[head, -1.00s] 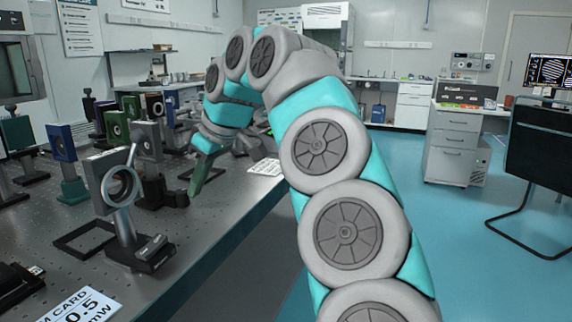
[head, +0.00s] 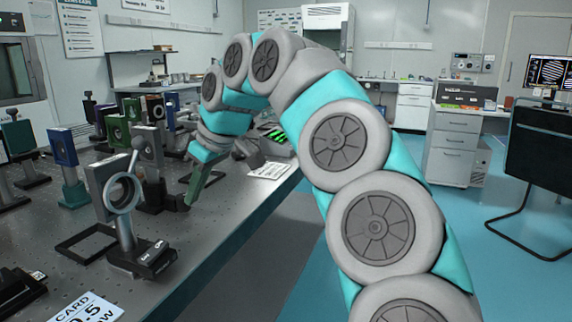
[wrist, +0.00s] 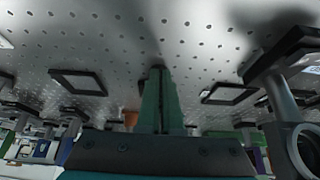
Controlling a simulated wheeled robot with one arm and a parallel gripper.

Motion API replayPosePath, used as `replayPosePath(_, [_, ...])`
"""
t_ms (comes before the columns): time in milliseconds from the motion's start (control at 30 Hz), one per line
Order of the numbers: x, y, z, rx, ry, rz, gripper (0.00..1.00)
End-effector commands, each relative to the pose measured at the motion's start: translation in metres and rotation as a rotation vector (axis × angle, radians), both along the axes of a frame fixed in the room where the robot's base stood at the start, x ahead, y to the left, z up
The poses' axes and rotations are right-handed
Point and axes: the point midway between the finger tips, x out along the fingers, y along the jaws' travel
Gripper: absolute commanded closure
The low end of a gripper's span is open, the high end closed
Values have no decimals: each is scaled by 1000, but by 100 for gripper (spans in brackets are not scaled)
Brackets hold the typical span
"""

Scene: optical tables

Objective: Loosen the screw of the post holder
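A ring-shaped optic mount (head: 122,192) stands upright on a post and post holder (head: 126,236) with a black base (head: 142,258), at the front of the optical table. A second mount (head: 148,150) stands behind it on a dark holder. My gripper (head: 191,202) points down near the table's right edge, right of both, its green fingertips close to the dark holder's foot. In the wrist view, which looks upside down, the green fingers (wrist: 160,90) lie together with nothing visible between them. A ring mount (wrist: 306,150) shows at the right there. I cannot make out the screw.
More mounts, including a blue one (head: 64,150), crowd the table's back left. A flat dark frame (head: 86,243) and a printed card (head: 86,310) lie near the front. Perforated tabletop (head: 190,240) is bare near the right edge.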

Motion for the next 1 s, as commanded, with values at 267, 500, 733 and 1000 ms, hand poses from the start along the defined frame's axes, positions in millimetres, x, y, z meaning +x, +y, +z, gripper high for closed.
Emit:
replayPosePath(267, [-5, 4, 0, 0, -2, 1, 100])
replayPosePath(500, [-6, 1, 1, 3, -3, 0, 100])
replayPosePath(733, [-9, -3, 3, 2, -2, 0, 100])
replayPosePath(1000, [-8, -4, 30, 1, -4, -1, 100])
